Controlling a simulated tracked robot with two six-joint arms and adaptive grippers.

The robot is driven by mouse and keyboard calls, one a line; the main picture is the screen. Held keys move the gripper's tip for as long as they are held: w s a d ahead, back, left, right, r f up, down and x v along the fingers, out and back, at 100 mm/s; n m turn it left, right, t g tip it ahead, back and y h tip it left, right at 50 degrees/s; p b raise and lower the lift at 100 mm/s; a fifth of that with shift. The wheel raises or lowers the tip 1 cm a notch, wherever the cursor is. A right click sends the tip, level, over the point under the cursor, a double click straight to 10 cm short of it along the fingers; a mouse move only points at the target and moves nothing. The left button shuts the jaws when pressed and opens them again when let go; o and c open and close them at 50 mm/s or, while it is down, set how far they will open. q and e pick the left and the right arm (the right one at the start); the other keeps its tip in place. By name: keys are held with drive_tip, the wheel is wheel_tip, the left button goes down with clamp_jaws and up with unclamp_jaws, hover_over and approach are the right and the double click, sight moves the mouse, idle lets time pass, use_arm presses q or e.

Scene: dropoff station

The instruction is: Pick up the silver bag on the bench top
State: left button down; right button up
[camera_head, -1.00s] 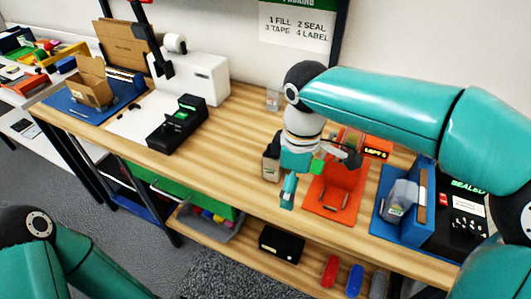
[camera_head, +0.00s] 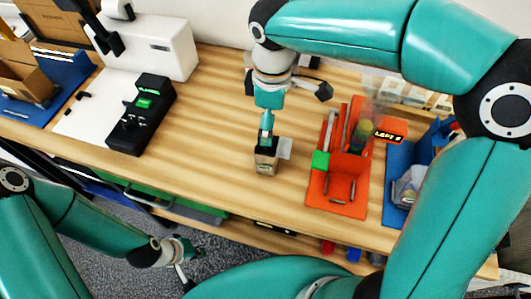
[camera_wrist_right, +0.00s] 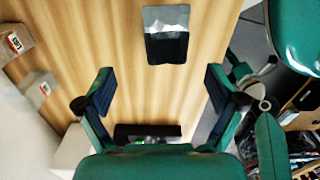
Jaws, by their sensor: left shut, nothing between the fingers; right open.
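The silver bag (camera_head: 266,168) stands on the wooden bench top, its upper part dark and partly behind my right gripper. In the right wrist view the bag (camera_wrist_right: 166,22) shows silver at the top and dark below, ahead of the fingers. My right gripper (camera_head: 267,127) points down just above and beside the bag in the head view; its fingers are apart (camera_wrist_right: 158,85) with only bare wood between them. Whether a finger touches the bag I cannot tell. My left gripper (camera_head: 184,272) is shut and empty, low in front of the bench.
An orange tray (camera_head: 335,205) and a blue holder (camera_head: 395,207) stand right of the bag. A black device (camera_head: 140,115) and white machine (camera_head: 160,45) stand left. The bench between device and bag is clear. Boxes (camera_wrist_right: 38,88) lie at the left in the wrist view.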

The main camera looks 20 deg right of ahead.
approach(268, 153)
drive_tip(key=s, duration=0.2)
drive_tip(key=f, duration=0.3)
drive_tip(key=a+f+p, duration=0.1)
drive_tip(key=f, duration=0.1)
drive_tip(key=shift+s, duration=0.35)
drive_tip(key=shift+f, duration=0.65)
drive_tip(key=c, duration=1)
